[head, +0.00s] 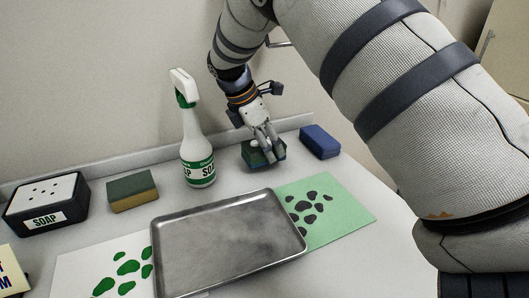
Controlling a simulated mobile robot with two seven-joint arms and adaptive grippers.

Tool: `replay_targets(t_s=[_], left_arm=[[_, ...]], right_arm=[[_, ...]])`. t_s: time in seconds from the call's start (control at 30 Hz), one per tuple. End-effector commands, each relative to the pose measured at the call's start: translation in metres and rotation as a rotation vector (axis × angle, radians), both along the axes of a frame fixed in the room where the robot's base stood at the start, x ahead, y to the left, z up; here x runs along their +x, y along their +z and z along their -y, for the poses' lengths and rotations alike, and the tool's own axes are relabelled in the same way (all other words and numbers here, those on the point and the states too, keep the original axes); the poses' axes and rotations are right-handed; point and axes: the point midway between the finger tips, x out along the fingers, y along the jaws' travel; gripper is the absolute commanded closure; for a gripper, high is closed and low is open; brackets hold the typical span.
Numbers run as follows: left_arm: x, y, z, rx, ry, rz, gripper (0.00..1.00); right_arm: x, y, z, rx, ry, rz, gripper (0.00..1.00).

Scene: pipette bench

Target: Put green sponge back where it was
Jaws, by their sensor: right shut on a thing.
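My right gripper (266,146) reaches down from the top of the head view with its fingers closed on a green sponge (249,156). The sponge is dark green with a bluish lower side and is partly hidden by the fingers. It is at the counter's back, between the spray bottle and a blue sponge (320,142). I cannot tell whether it touches the counter. Another sponge (132,191), green on top and yellowish-brown at the side, lies left of the bottle. My left gripper is not in view.
A white SOAP spray bottle (196,150) stands close left of the gripper. A black SOAP box (46,204) is far left. A metal tray (226,244) overlaps a green sheet with dark spots (345,212) and a white sheet with green spots (80,275). A wall runs behind.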

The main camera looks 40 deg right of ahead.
Motion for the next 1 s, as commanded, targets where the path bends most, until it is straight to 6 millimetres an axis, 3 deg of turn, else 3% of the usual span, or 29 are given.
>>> replay_targets(t_s=[0.1,0.43,0.47,0.53,0.87,1.0], left_arm=[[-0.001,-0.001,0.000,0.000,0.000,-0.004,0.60],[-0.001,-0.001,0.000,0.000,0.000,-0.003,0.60],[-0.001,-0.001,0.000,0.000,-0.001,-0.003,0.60],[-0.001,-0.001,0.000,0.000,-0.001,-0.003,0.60],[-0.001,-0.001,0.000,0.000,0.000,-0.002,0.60],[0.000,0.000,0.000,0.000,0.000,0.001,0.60]], right_arm=[[-0.002,-0.021,-0.001,0.001,0.000,-0.005,0.87],[-0.002,-0.024,-0.001,0.001,0.000,-0.002,0.87],[-0.001,-0.024,-0.001,0.001,0.000,-0.002,0.46],[-0.002,-0.024,-0.001,0.001,0.000,-0.002,0.31],[-0.002,-0.021,-0.001,0.001,-0.001,-0.002,0.31],[0.002,0.003,-0.010,0.000,0.000,0.003,0.31]])
